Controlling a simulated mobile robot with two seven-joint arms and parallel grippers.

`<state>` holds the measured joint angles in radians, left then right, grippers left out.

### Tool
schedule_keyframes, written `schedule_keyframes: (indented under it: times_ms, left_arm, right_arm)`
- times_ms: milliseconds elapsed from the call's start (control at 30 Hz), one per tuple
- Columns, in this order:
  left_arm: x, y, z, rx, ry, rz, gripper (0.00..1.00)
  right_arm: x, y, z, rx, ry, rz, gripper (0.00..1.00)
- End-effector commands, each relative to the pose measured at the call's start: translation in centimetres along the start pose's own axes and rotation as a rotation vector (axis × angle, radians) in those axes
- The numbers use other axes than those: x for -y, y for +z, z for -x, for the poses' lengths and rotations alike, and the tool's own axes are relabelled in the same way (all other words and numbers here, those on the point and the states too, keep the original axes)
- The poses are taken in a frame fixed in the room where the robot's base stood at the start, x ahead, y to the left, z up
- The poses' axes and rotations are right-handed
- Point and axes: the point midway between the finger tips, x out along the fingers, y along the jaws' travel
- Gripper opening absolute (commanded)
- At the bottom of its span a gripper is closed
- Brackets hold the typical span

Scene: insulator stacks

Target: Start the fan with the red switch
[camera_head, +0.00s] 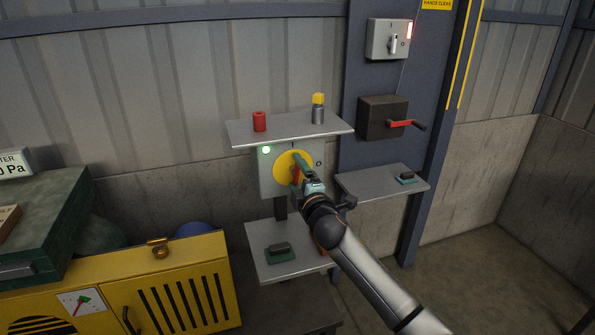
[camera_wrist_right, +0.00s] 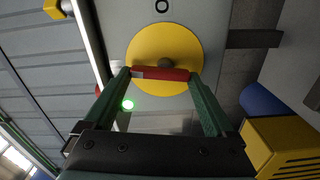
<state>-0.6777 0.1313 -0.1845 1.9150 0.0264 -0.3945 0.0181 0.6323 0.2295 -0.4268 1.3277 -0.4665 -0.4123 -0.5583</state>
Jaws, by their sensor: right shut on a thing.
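The red switch (camera_wrist_right: 160,74) is a red bar handle on a round yellow disc (camera_head: 283,165) on a grey box (camera_head: 310,182). An "I" mark is above the disc and an "O" mark is at its right in the head view. The bar lies crosswise to the direction of the O. My right gripper (camera_head: 299,166) is shut on the red bar, with a green finger at each end of it in the wrist view (camera_wrist_right: 161,75). A green lamp (camera_head: 266,150) on the box glows. My left gripper is not in view. I cannot make out the fan.
A shelf (camera_head: 243,130) above the box holds a red cylinder (camera_head: 259,121) and a yellow-topped post (camera_head: 318,108). A lower shelf (camera_head: 262,241) and a right shelf (camera_head: 380,185) hold small dark blocks. A red-handled crank box (camera_head: 381,117) is on the column. A yellow cabinet (camera_head: 205,255) stands lower left.

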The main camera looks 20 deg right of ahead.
Motion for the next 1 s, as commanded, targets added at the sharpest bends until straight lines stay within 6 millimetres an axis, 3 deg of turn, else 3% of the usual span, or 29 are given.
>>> schedule_keyframes:
  times_ms: [333, 867, 900, 1000]
  left_arm:
    - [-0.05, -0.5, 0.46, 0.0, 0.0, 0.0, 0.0]
    - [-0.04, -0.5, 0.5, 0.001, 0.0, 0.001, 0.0]
    - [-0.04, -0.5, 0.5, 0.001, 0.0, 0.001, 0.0]
    - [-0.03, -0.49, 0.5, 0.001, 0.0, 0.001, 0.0]
  right_arm:
    - [-0.28, -0.03, -0.06, 0.001, 0.005, 0.142, 0.34]
    - [-0.29, 0.0, -0.08, 0.002, 0.007, 0.169, 0.34]
    - [-0.3, 0.0, -0.08, 0.002, 0.007, 0.169, 0.91]
    - [-0.25, -0.01, -0.07, 0.002, 0.006, 0.168, 1.0]
